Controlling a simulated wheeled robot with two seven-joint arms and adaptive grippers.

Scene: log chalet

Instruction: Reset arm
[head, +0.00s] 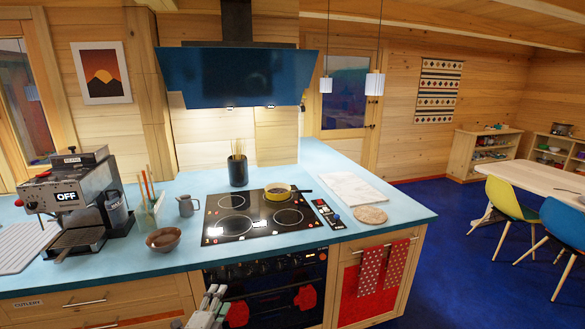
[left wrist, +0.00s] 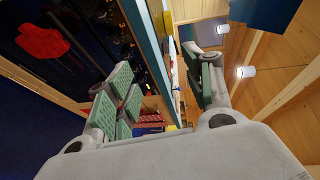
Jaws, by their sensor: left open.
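My left gripper (head: 212,304) shows at the bottom of the head view, in front of the oven and below the counter's front edge. In the left wrist view its green-padded fingers (left wrist: 163,92) stand wide apart with nothing held between them. The rest of my left arm is mostly out of the picture. My right gripper is in neither view.
The blue counter (head: 165,257) holds a coffee machine (head: 76,197), a brown bowl (head: 165,240) and a hob (head: 232,222) with a yellow pan (head: 277,192). The oven (head: 262,290) is just behind my gripper. Open blue floor (head: 445,270) lies right.

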